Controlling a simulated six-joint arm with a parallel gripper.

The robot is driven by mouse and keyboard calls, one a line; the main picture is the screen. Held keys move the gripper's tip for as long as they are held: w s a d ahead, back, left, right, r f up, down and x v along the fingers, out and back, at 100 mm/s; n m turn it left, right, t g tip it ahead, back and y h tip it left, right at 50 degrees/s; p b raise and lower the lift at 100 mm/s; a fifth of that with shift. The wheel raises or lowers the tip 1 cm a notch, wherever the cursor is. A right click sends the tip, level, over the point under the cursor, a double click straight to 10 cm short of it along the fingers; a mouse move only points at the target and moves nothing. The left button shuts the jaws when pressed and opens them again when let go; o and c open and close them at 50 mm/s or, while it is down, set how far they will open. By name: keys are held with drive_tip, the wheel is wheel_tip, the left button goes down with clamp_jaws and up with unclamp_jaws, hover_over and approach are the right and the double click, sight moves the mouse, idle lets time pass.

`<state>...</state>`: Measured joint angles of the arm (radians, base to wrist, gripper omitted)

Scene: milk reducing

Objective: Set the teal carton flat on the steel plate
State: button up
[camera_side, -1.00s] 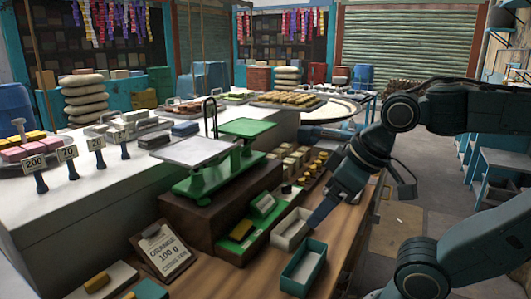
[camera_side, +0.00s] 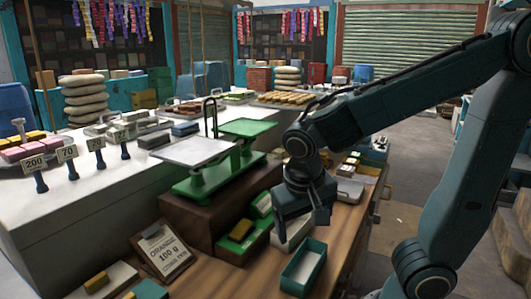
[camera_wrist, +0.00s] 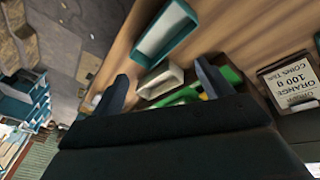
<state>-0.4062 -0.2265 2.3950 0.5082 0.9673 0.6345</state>
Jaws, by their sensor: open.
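The teal carton (camera_side: 303,270), an open-topped box with a pale inside, rests on the wooden counter at the lower middle of the side view. It also shows at the top of the wrist view (camera_wrist: 165,33). The steel plate (camera_side: 192,151) is the bare grey pan on the left of the green balance scale. My gripper (camera_side: 304,218) is open and empty, above the white carton (camera_side: 290,236), which it partly hides. In the wrist view the two dark fingers (camera_wrist: 162,80) stand either side of the white carton, with the teal carton beyond them.
The green balance scale (camera_side: 205,183) stands on a brown wooden block, with a green pan (camera_side: 249,128) to the right. An "ORANGE 100 g" clipboard (camera_side: 161,250) lies left of the cartons. Green trays of small blocks sit beside the block. Counter around the teal carton is mostly clear.

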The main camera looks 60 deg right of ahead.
drive_tip(key=a+f+m+h, duration=0.6)
drive_tip(key=a+m+h, duration=0.2)
drive_tip(key=m+h, duration=0.2)
drive_tip(key=shift+m+g, duration=0.3)
drive_tip(key=shift+d+f, duration=0.1)
drive_tip(key=shift+d, duration=0.05)
approach(316, 245)
drive_tip(key=shift+s+a, duration=0.1)
drive_tip(key=shift+a, duration=0.45)
drive_tip(key=shift+x, duration=2.6)
drive_tip(key=shift+d, duration=0.1)
